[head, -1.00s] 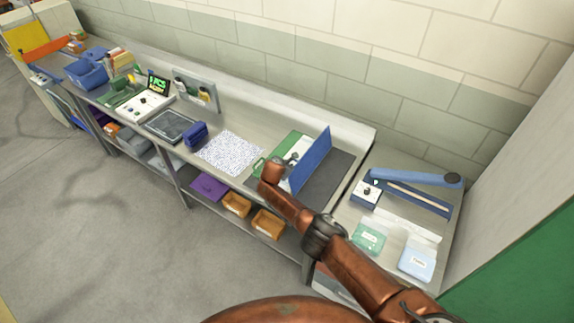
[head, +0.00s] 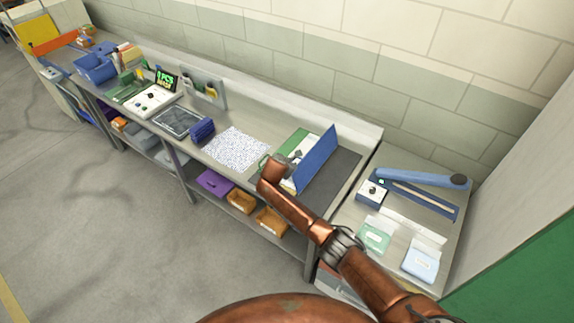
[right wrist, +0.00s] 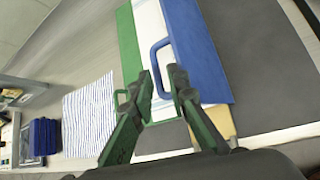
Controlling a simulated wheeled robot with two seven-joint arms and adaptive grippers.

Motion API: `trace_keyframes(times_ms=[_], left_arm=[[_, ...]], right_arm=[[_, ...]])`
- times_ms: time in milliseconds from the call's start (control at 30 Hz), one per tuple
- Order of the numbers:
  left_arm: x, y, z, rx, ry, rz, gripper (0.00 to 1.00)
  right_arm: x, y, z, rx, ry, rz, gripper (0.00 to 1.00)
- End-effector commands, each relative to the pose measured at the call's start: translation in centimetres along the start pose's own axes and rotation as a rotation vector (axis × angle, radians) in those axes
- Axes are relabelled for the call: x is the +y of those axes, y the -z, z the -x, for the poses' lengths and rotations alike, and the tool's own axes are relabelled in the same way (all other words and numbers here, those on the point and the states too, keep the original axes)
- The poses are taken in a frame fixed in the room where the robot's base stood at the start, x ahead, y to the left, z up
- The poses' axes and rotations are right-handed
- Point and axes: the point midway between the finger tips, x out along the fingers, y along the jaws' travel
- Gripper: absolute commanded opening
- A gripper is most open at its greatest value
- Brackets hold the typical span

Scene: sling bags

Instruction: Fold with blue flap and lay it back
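The blue flap (head: 317,157) stands up from the bag at the right end of the long bench. In the right wrist view the flap (right wrist: 199,52) fills the top centre, with a blue loop handle (right wrist: 154,60) on its left edge. A white strip (right wrist: 150,30) and a green panel (right wrist: 128,45) lie beside it; the green panel also shows in the head view (head: 297,142). My right gripper (right wrist: 162,85) is at the loop handle, its fingers apart on either side of the bar. Contact with the bar cannot be told. My left gripper is out of view.
A dark grey mat (head: 335,180) lies beside the flap. A speckled white sheet (head: 236,148) and a dark blue block (head: 202,130) are to its left. A side table at right holds a blue arm-shaped tool (head: 425,177) and clear bags (head: 421,259). A wall stands behind.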

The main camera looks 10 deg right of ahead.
Motion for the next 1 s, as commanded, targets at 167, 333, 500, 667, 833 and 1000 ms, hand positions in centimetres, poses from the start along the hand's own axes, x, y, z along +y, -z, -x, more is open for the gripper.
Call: trace_keyframes(times_ms=[167,333,500,667,833,1000], left_arm=[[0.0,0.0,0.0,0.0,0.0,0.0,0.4],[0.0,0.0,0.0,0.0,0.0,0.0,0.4],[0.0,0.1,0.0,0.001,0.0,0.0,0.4],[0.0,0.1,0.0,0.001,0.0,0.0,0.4],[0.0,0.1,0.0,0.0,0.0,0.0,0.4],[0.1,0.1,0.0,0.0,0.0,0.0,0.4]], right_arm=[[0.0,0.0,2.8,0.0,-0.001,-0.001,0.15],[0.0,0.0,5.2,0.001,-0.001,-0.001,0.15],[-0.1,0.1,6.5,0.001,0.001,-0.001,0.15],[-0.1,0.0,6.8,0.001,0.002,-0.001,0.15],[-0.1,0.0,6.8,0.0,0.002,0.0,0.15],[-0.1,0.0,6.8,0.0,0.002,0.0,0.15]])
